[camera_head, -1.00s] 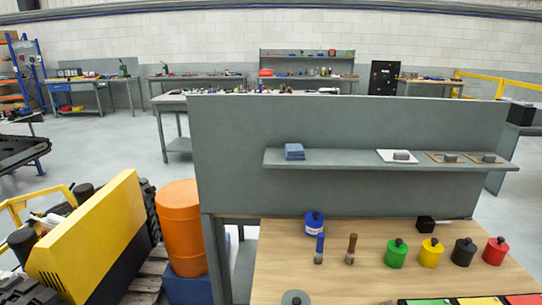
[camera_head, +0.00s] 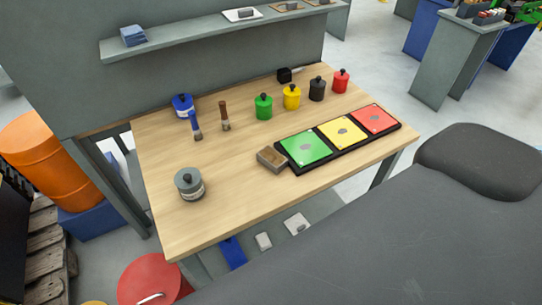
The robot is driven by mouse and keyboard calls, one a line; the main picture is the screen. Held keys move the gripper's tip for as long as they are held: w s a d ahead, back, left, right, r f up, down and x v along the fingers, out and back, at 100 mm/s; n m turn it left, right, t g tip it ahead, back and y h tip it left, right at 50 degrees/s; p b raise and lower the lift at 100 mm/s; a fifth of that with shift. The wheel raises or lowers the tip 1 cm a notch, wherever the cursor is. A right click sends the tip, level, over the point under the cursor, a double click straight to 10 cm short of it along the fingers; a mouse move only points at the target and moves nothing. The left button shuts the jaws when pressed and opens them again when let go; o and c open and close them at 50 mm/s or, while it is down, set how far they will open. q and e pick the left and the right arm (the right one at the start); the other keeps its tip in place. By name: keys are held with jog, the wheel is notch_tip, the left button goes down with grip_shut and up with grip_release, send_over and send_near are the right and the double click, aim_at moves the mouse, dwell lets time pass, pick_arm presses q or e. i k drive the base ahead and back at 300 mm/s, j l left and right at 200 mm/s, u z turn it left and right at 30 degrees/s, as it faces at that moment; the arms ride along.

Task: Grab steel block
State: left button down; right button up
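Three small grey blocks sit on the shelf (camera_head: 190,34): one grey block on a white plate (camera_head: 244,13) and two on tan plates, one in the middle (camera_head: 289,5) and one at the right (camera_head: 318,1), cut by the top edge. Which of them is the steel block I cannot tell. Neither of my grippers is in view.
The wooden table (camera_head: 240,205) holds a grey pot (camera_head: 189,184), a blue pot (camera_head: 183,106), two brushes, several coloured pots, a small wooden box (camera_head: 272,158) and a tray with green, yellow and red plates (camera_head: 342,131). An orange barrel (camera_head: 38,155) stands at left.

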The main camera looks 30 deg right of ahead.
aim_at(270, 158)
jog(key=z, duration=2.4)
jog(key=k+j, duration=0.1)
jog(key=k, duration=0.5)
jog(key=k+j, duration=0.1)
jog(key=k, duration=0.45)
